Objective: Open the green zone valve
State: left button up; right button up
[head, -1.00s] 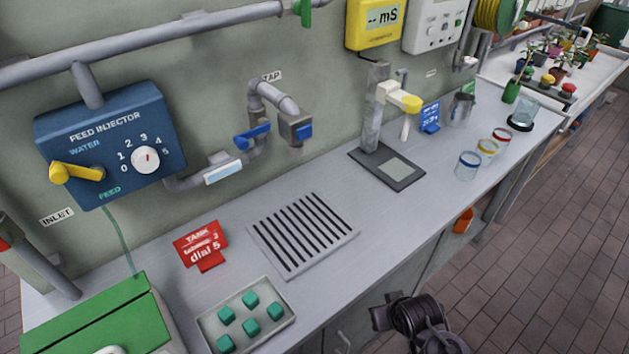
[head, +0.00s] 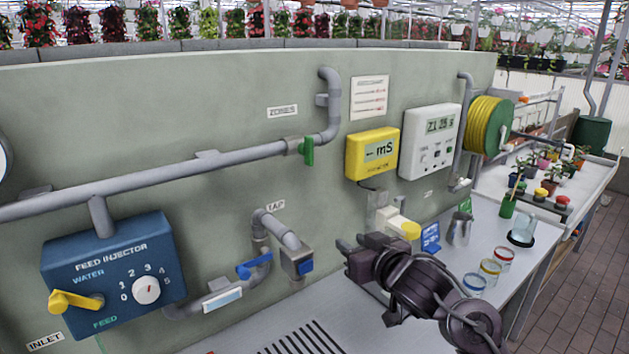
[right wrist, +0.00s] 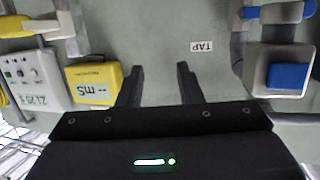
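The green zone valve (head: 308,151) is a small green lever on the grey pipe under the "ZONES" label (head: 282,112) in the head view. The lever hangs down, across the pipe's run. My right gripper (head: 345,258) is raised in front of the wall, below and to the right of the valve and apart from it. In the right wrist view its two fingers (right wrist: 159,85) are spread with nothing between them. That view appears upside down, and the green valve does not show in it. My left gripper is not in view.
A yellow mS meter (head: 372,154) and a white controller (head: 430,141) hang right of the valve. The tap (head: 297,262) with blue handles and the blue feed injector (head: 112,275) are lower left. Glass jars (head: 488,270) stand on the bench. Wall around the valve is clear.

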aim_at(312, 150)
jog(key=w+a+r+n+y, duration=0.25)
jog(key=r+y, duration=0.25)
jog(key=r, duration=1.1)
jog(key=shift+t, duration=0.3)
jog(key=p+x, duration=0.3)
jog(key=x, duration=0.5)
jog(key=shift+s+a, duration=0.15)
jog(key=shift+a, duration=0.05)
jog(key=shift+c, duration=0.3)
jog(key=c, duration=0.6)
jog(key=shift+n, duration=0.25)
jog(key=shift+c, duration=0.2)
